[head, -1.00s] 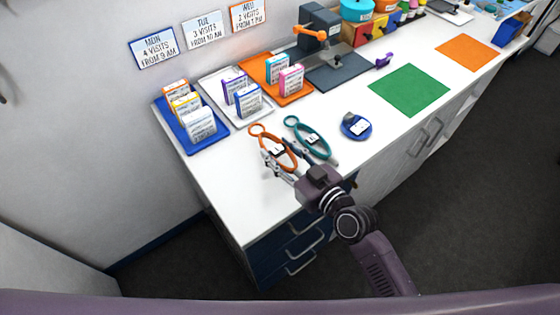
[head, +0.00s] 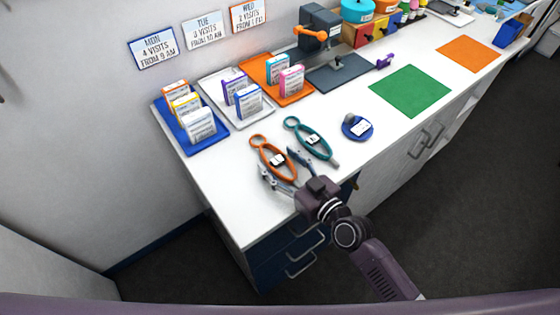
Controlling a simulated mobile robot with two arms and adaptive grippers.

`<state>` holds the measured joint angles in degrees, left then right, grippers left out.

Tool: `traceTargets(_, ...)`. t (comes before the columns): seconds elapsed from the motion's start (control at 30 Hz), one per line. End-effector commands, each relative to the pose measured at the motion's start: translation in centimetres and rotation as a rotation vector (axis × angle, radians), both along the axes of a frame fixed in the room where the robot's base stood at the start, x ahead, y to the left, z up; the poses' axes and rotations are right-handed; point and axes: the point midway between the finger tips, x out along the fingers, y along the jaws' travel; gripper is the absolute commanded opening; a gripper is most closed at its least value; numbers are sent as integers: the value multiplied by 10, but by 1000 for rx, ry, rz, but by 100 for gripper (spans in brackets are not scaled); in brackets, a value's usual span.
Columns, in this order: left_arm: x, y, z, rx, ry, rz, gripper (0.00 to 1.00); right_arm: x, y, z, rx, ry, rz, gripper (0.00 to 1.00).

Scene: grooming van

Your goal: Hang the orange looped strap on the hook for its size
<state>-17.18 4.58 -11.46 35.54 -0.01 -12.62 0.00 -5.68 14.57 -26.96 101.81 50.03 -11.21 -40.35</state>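The orange looped strap (head: 256,152) lies on the white counter near its front left edge, with a small ring at its far end and a black-and-white tag on it. My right gripper (head: 282,169) is open at the strap's near end. One finger is on each side of the strap, and I cannot tell whether they touch it. A similar teal looped strap (head: 293,127) lies just to the right. My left gripper is out of view. I cannot make out a hook for the strap in this view.
Blue (head: 191,147), white (head: 238,124) and orange (head: 288,99) trays hold small boxes along the wall. A grey stand (head: 316,27) is behind. A green mat (head: 411,91) and an orange mat (head: 468,53) lie right.

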Motion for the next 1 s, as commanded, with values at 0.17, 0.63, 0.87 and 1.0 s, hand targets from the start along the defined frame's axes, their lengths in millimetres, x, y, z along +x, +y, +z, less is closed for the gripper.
traceTargets(0.17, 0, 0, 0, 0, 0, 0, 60, 0, 0, 0, 1, 1, 0, 57)
traceTargets(0.63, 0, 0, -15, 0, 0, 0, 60, -47, -24, 5, -2, 1, 1, 57)
traceTargets(0.87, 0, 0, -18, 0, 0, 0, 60, -66, -37, 11, -1, -1, 0, 57)
traceTargets(1.0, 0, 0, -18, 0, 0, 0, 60, -68, -38, 12, 1, 1, 0, 57)
